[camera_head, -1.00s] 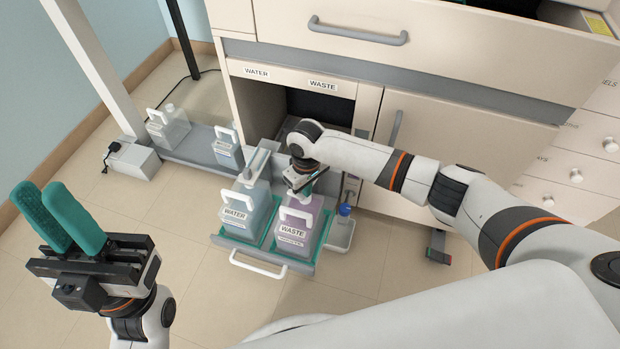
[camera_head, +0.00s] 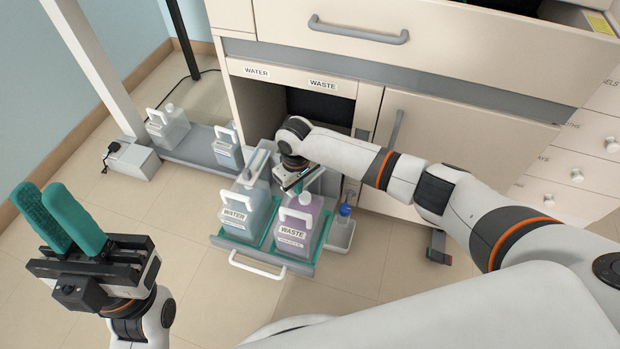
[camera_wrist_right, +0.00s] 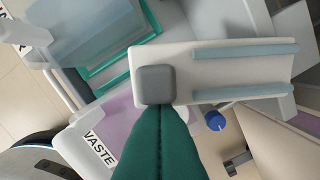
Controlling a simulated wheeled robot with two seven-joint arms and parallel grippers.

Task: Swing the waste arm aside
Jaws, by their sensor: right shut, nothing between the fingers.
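The waste bottle (camera_head: 298,222), with purple liquid and a white handle, stands in the pulled-out tray beside the water bottle (camera_head: 246,214). My right gripper (camera_head: 291,187) is low over the back of these bottles, its fingertips partly hidden in the head view. In the right wrist view, its teal fingers (camera_wrist_right: 160,112) are shut together, with nothing between them. Their tips are at the grey end block of the pale waste arm (camera_wrist_right: 225,70), seemingly touching it. The arm extends to the right there.
The tray's white front handle (camera_head: 258,266) sticks out over the floor. A small white holder (camera_head: 340,236) with a blue-capped item is at the tray's right. More bottles (camera_head: 168,128) stand on a shelf at left. The cabinet door (camera_head: 440,150) is behind my right arm.

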